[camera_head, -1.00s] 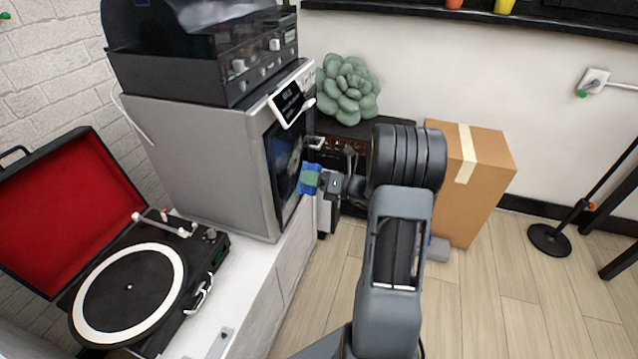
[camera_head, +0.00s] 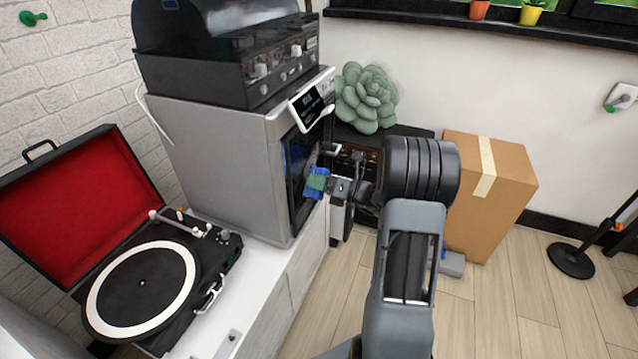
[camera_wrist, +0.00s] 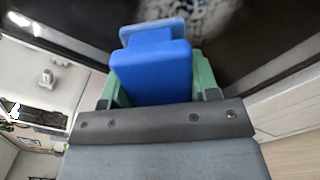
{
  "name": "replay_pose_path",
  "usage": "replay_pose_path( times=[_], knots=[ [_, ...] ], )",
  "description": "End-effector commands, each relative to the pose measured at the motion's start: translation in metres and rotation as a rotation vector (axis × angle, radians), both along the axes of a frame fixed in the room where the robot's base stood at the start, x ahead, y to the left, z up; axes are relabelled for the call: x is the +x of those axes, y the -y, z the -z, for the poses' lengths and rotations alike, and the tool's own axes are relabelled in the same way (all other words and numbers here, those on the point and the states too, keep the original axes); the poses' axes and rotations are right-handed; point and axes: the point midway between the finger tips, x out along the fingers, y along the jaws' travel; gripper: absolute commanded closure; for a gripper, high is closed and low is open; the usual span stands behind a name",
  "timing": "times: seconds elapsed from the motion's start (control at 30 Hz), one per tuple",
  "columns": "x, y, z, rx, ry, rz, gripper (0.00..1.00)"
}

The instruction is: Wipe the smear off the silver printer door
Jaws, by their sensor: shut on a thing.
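The silver printer (camera_head: 225,165) stands on the white cabinet, its dark glass door (camera_head: 293,185) facing right toward my arm. My gripper (camera_head: 322,184) is shut on a blue block-like wiper (camera_head: 313,190) with green at its sides, held at the door's front. In the wrist view the blue wiper (camera_wrist: 152,70) sits between green pieces, its far end close to the dark door pane (camera_wrist: 265,35). A whitish, mottled patch (camera_wrist: 195,12) shows on the pane just beyond it. I cannot tell whether the wiper touches the glass.
An open turntable case (camera_head: 140,285) is on the cabinet at left. A black deck (camera_head: 230,65) sits on the printer. A cardboard box (camera_head: 490,195) and a green succulent (camera_head: 366,98) are behind my arm. Wooden floor (camera_head: 510,315) is clear at lower right.

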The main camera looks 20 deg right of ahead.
Motion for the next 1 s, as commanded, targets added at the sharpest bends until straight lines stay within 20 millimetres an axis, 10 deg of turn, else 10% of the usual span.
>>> replay_pose_path(
  times=[1.0],
  knots=[
    [0.014, -0.013, 0.0, 0.0, 0.001, -0.001, 0.64]
  ],
)
